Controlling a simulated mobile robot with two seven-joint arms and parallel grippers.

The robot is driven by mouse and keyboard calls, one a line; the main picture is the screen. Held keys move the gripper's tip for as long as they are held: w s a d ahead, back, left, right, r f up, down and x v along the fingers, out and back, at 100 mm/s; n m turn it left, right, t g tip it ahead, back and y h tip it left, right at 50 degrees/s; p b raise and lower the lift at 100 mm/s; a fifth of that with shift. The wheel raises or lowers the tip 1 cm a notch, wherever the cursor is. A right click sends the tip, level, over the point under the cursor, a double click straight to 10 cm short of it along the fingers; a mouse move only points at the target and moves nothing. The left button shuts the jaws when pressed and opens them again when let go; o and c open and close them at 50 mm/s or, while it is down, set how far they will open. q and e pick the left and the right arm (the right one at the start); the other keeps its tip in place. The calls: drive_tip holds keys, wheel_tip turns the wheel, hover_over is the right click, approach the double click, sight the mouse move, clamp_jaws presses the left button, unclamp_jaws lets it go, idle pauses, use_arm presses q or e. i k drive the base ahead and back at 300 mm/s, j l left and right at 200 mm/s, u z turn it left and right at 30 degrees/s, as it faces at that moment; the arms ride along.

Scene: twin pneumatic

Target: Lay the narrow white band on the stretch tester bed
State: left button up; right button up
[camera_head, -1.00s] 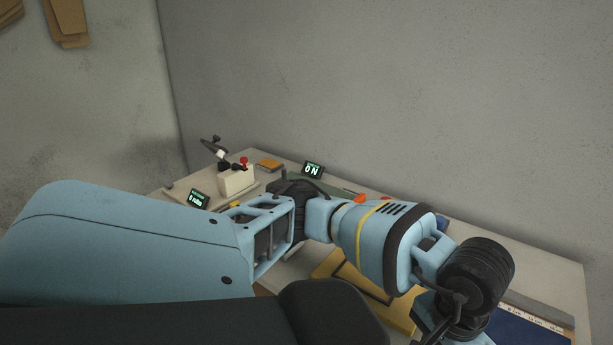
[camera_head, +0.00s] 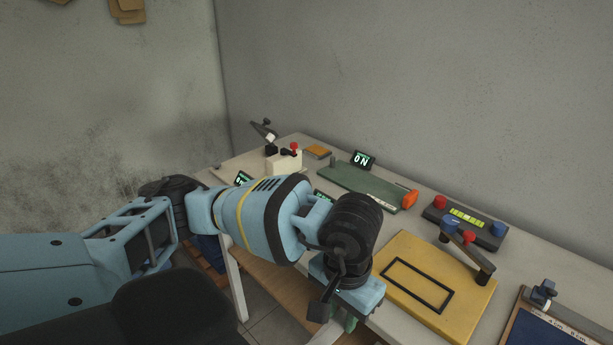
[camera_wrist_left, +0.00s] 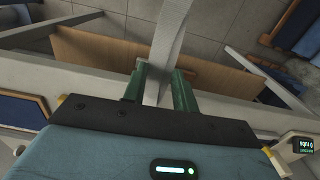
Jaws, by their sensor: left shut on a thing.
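The narrow white band (camera_wrist_left: 168,45) shows in the left wrist view as a pale strip between the green fingers of my left gripper (camera_wrist_left: 160,85), which is shut on it. The band extends beyond the fingers, over the bench's front edge and floor. The stretch tester bed (camera_head: 365,187) appears to be the long green plate at the back, with an orange knob (camera_head: 410,199) and a "0 N" display (camera_head: 363,159). My right gripper is out of view.
A yellow board (camera_head: 425,260) with a black rectangular frame (camera_head: 418,284) lies right of my gripper. Behind it is a dark box (camera_head: 465,228) with coloured knobs. A white device with a red knob (camera_head: 294,146) stands left of the green plate. A blue cutting board (camera_head: 540,332) is at right.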

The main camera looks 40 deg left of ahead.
sight(358, 179)
drive_tip(key=u, duration=1.25)
drive_tip(key=l+u, duration=0.2)
drive_tip(key=k+l, duration=0.1)
drive_tip(key=l, duration=0.2)
drive_tip(key=k+l, duration=0.1)
drive_tip(key=l, duration=0.2)
drive_tip(key=k+l, duration=0.1)
drive_tip(key=l, duration=0.2)
drive_tip(key=z, duration=0.5)
drive_tip(key=i+j+z, duration=0.1)
drive_tip(key=z, duration=0.35)
drive_tip(key=j+z, duration=0.9)
drive_tip(key=j, duration=0.15)
drive_tip(key=j+z, duration=0.1)
drive_tip(key=j, duration=0.7)
